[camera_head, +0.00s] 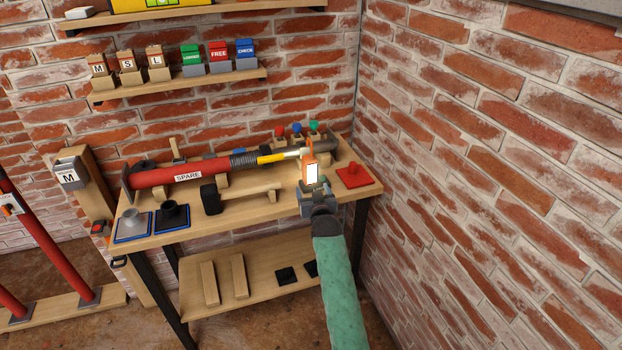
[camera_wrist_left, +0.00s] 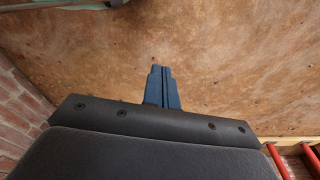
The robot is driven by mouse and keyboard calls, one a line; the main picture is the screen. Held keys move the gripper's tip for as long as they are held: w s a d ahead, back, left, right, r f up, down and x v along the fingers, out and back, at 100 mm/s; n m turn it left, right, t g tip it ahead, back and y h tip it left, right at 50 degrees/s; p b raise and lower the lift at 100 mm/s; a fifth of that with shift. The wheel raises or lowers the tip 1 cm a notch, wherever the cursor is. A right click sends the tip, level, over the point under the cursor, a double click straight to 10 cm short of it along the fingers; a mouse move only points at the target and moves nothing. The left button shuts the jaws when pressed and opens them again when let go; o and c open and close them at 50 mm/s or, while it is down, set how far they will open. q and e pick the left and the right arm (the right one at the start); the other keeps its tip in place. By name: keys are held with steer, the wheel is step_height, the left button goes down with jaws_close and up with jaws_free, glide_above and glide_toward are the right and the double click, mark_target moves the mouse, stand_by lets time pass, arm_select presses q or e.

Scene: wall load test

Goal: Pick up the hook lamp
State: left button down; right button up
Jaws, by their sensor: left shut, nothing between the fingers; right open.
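The hook lamp (camera_head: 311,172) is orange with a bright white face and stands upright near the right end of the wooden workbench (camera_head: 235,215). My right gripper (camera_head: 313,188) is open and right at the lamp, in front of its lower part. The gripper hides the lamp's base, and I cannot tell whether the fingers touch it. My left gripper (camera_wrist_left: 163,72) shows only in the left wrist view. It is shut and empty, over the bare brown floor.
A red tube marked SPARE (camera_head: 185,174) lies along the bench behind a mallet (camera_head: 212,198). A red plate with a knob (camera_head: 353,175) is right of the lamp. A brick wall (camera_head: 480,170) stands close on the right. Shelves (camera_head: 180,84) hang above the bench.

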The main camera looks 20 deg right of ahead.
mark_target(311, 169)
steer(key=shift+t, duration=0.4)
steer(key=w+r, duration=0.1)
steer(key=r, duration=0.1)
steer(key=w+r, duration=0.1)
steer(key=r, duration=0.1)
steer(key=shift+w+d, duration=0.25)
steer(key=shift+w, duration=0.35)
steer(key=shift+w+d+p, duration=0.2)
steer(key=shift+w+p, duration=0.3)
steer(key=shift+w, duration=0.25)
steer(key=w+p, duration=0.1)
steer(key=w, duration=0.1)
steer(key=w+d+p, duration=0.1)
steer(key=w, duration=0.1)
steer(key=shift+w+p, duration=0.2)
steer(key=shift+p, duration=0.2)
arm_select(q)
step_height(311, 169, down, 8)
steer(key=s+a, duration=0.2)
steer(key=shift+s+t, duration=0.15)
steer(key=shift+t, duration=0.15)
arm_select(e)
steer(key=shift+w+f, duration=0.15)
steer(key=shift+w, duration=0.2)
arm_select(q)
steer(key=shift+a, duration=0.1)
steer(key=shift+s, duration=0.1)
arm_select(e)
jaws_close()
